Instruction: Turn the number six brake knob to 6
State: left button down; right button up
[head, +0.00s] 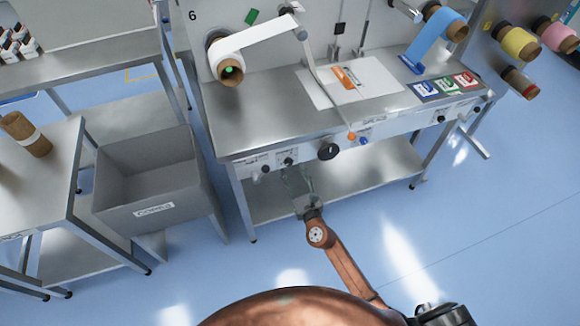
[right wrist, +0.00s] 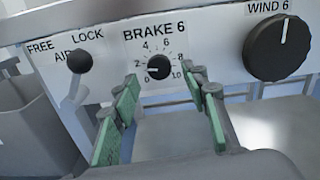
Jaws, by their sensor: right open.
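The number six brake knob (right wrist: 158,67) is a small black dial under the label "BRAKE 6", with a printed scale from 0 to 10. Its white mark appears to point to the lower left, near 0. In the head view the knob (head: 288,161) is on the front panel of the steel bench. My right gripper (right wrist: 160,88) is open, with green-padded fingers spread to either side just below and in front of the knob, apparently not touching it. In the head view the right gripper (head: 298,183) is below the panel edge. My left gripper is not in view.
A black FREE/LOCK air lever (right wrist: 79,62) is left of the knob and a larger black WIND 6 knob (right wrist: 277,48) is right. A grey cores bin (head: 145,180) stands left of the bench. A white roll (head: 228,60) hangs above the bench.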

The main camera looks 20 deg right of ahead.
aim_at(290, 165)
jog(key=shift+w+f, duration=0.1)
jog(key=shift+w, duration=1.65)
jog(key=shift+c, duration=0.7)
grip_shut()
